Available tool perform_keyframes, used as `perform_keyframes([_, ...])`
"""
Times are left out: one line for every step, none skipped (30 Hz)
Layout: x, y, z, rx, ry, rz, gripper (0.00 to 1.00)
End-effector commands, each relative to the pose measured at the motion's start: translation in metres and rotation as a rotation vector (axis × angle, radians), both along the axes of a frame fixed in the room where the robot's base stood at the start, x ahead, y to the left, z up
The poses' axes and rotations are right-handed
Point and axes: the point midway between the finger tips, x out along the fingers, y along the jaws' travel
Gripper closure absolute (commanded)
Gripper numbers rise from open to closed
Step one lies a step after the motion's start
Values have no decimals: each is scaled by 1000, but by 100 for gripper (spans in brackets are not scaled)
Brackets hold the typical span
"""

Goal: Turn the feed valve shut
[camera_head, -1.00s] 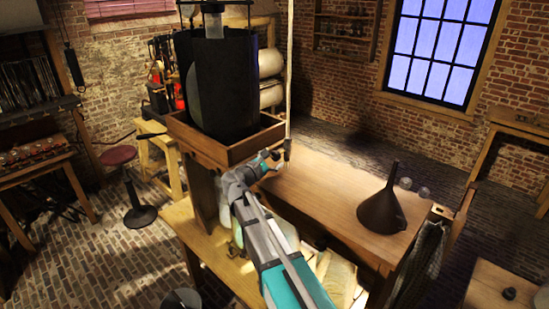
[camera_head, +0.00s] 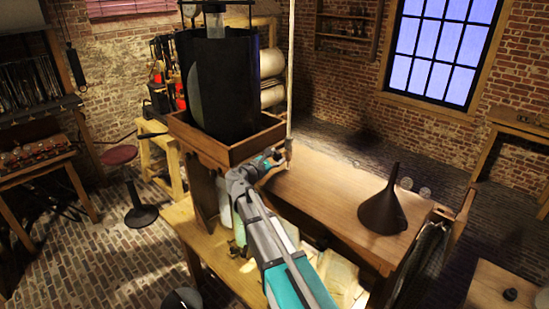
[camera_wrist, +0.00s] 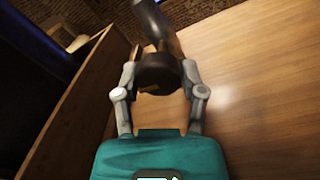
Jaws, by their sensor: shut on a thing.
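The feed valve shows in the wrist view as a dark, rounded fitting (camera_wrist: 158,70) at the end of a grey pipe. In the head view it is a small brownish piece (camera_head: 288,148) at the bottom of a thin, pale vertical pipe (camera_head: 290,75), beside the wooden tray. My gripper (camera_wrist: 160,82) has one finger on each side of the dark fitting and is shut on it. In the head view my gripper (camera_head: 279,158) is at the pipe's lower end, above the bench. The valve's far side is hidden, and I cannot tell its turn position.
A wooden tray (camera_head: 222,157) holding a tall dark vessel (camera_head: 222,85) stands close to the left of my gripper. A dark funnel (camera_head: 383,209) stands on the wooden bench (camera_head: 320,190), with small glass jars (camera_head: 407,183) behind it. The bench's middle is clear.

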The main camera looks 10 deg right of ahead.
Motion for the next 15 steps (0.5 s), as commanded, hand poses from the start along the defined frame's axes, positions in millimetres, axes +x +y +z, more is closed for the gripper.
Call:
perform_keyframes([0,2,0,1,0,7,95])
perform_keyframes([0,1,0,1,0,7,95])
perform_keyframes([0,0,0,2,-2,6,95])
perform_keyframes([0,-1,0,4,-4,6,95])
perform_keyframes([0,-1,0,5,-6,6,95])
perform_keyframes([0,-2,0,7,-9,5,95])
perform_keyframes([0,-2,0,11,-13,5,95])
perform_keyframes([0,-2,0,13,-18,6,95])
perform_keyframes([0,-3,0,19,-25,6,95])
perform_keyframes([0,-3,0,24,-32,5,95])
perform_keyframes([0,-3,0,30,-40,5,95])
perform_keyframes([0,-3,0,38,-53,5,95])
perform_keyframes([1,-3,0,46,-63,5,95])
perform_keyframes([1,-3,0,54,-74,4,95])
perform_keyframes([1,-3,-1,67,-91,5,95])
